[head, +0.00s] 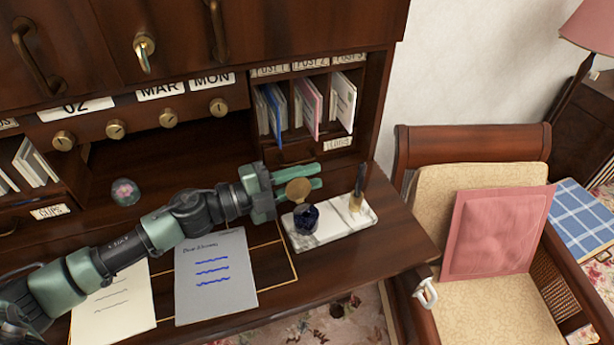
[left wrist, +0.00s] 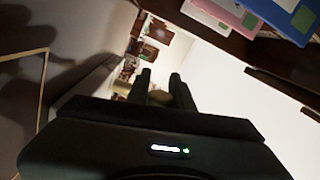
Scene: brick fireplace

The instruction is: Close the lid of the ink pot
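The ink pot (head: 306,219) is a dark blue glass pot on a white marble stand (head: 335,226) at the right end of the desk. Its round gold lid (head: 298,190) is open, standing up at the pot's back edge. My left gripper (head: 319,177) is at the lid, its two green fingers pointing right with a gap between them. The lid overlaps the fingers in the head view; I cannot tell if they touch. My right gripper is not in view.
A pen in a gold holder (head: 357,192) stands on the stand's right side. A grey letter (head: 215,275) and a cream sheet (head: 115,303) lie below my left arm. A glass paperweight (head: 125,191) and a letter rack (head: 310,108) are behind. A chair (head: 478,220) stands right.

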